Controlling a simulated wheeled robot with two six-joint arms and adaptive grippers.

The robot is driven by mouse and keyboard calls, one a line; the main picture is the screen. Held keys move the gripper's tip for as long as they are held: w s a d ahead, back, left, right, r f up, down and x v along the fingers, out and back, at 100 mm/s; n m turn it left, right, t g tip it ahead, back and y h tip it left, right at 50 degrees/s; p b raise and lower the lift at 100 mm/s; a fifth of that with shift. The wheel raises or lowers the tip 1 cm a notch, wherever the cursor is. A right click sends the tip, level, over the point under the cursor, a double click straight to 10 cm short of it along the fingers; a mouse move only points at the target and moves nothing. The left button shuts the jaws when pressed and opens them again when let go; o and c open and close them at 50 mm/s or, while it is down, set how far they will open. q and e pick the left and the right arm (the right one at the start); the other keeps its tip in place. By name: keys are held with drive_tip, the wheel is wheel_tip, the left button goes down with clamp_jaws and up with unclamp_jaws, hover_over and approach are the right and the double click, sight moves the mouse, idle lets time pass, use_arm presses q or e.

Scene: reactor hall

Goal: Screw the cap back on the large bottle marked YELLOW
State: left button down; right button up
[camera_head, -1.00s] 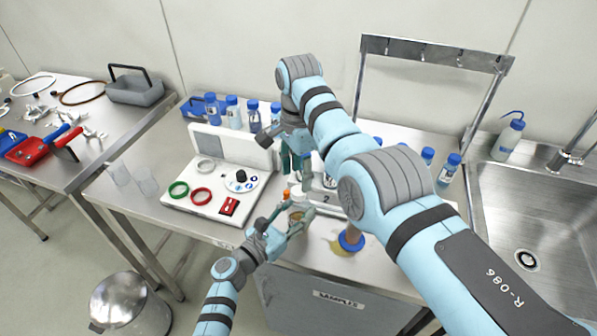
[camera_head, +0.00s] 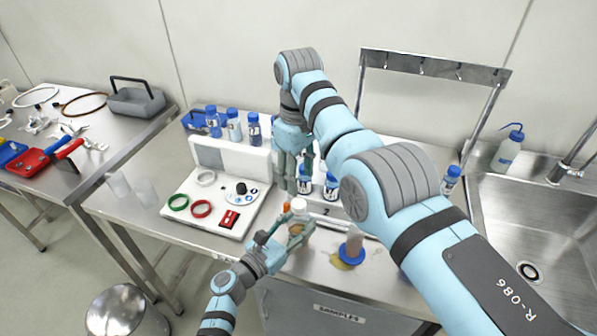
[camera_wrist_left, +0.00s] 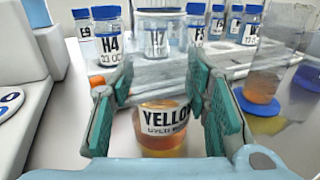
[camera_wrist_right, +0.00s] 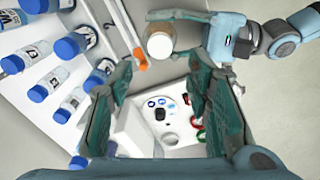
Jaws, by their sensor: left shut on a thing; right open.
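The large YELLOW bottle (camera_wrist_left: 165,135) stands between the fingers of my left gripper (camera_head: 294,238), which is shut on it. In the left wrist view its label and amber contents show low between the pads. A round white top, seemingly the cap (camera_head: 298,205), sits on the bottle; how tightly it sits I cannot tell. It also shows end-on in the right wrist view (camera_wrist_right: 160,45). My right gripper (camera_head: 292,188) is open and empty, pointing down behind and above the bottle. In the right wrist view its fingers are apart, with the bottle top beyond them.
A sample rack (camera_head: 355,222) with blue-capped bottles stands close behind. A clear cylinder on a blue base (camera_head: 351,255) stands to the right, with a yellow patch beside it. A white control panel (camera_head: 215,203) lies left, the sink (camera_head: 545,225) far right.

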sight(298, 203)
drive_tip(key=shift+f, duration=0.15)
wheel_tip(298, 203, down, 8)
drive_tip(key=shift+r, duration=0.1)
drive_tip(key=shift+c, duration=0.4)
clamp_jaws()
drive_tip(key=shift+o, duration=1)
unclamp_jaws()
